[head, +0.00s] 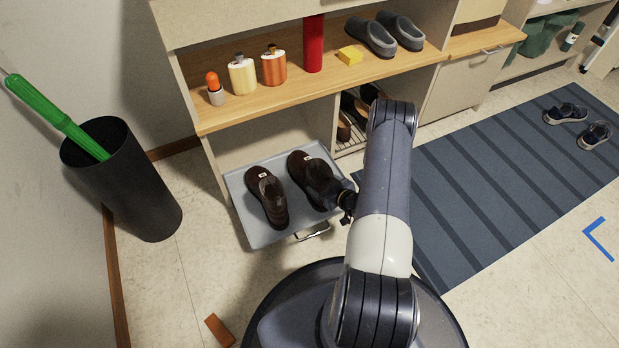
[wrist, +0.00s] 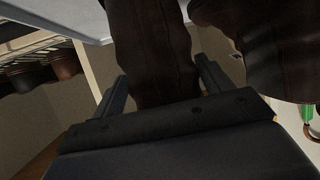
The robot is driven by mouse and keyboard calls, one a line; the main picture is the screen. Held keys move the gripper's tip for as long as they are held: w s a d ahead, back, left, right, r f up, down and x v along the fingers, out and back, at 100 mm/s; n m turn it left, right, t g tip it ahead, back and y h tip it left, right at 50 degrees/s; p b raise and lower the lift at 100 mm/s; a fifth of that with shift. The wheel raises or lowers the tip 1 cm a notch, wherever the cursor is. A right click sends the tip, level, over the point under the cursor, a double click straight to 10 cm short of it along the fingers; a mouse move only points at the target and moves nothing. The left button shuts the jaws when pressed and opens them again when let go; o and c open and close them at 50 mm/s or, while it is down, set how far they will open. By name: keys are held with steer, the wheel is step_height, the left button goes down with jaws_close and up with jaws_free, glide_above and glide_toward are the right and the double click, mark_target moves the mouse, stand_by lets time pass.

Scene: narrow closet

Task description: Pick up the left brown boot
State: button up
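Two dark brown boots rest side by side on a grey pull-out tray (head: 256,238) in the head view. The left boot (head: 267,197) stands clear of my gripper. The right boot (head: 308,172) has my gripper (head: 343,202) at its near right end, partly hidden by my arm. In the wrist view my gripper (wrist: 162,82) has its fingers spread on either side of a brown boot (wrist: 152,45), apparently the right one. Some gap shows beside the left finger. The other boot (wrist: 275,45) fills the upper right there.
A black bin (head: 125,190) with a green umbrella (head: 55,115) stands at the left. A wooden shelf (head: 320,88) with bottles and grey clogs is above the tray. A striped mat (head: 480,180) lies at the right. An orange block (head: 219,330) lies on the floor.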

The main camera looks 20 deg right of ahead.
steer(key=shift+w, duration=0.1)
steer(key=c, duration=1.4)
steer(key=shift+r, duration=0.1)
